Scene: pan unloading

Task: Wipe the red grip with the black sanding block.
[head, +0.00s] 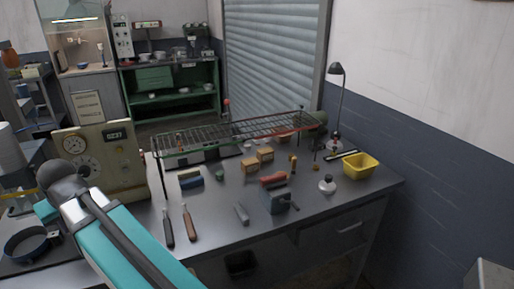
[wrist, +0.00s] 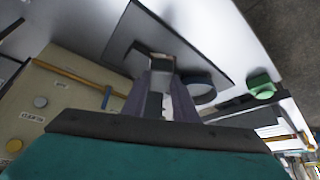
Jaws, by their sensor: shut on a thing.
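The red grip (head: 273,179) lies along the top of a grey vise-like block (head: 276,201) on the workbench, right of centre. My gripper (wrist: 160,75) shows only in the wrist view, its two fingers closed around a small block. This block, seemingly the black sanding block (wrist: 161,64), has dark edges and a pale patch; the fingers hide part of it. In the wrist view it appears over a dark square plate (wrist: 190,45), and contact cannot be told. In the head view my teal arm reaches up at the left, well away from the red grip.
A wire rack (head: 235,131) stands across the back of the workbench (head: 215,235). Two handled tools (head: 177,224), a grey bar (head: 241,213), a white flask (head: 327,186) and a yellow bin (head: 361,166) are around the grip. A gauge box (head: 103,158) and a dark round pan (head: 27,243) are at the left.

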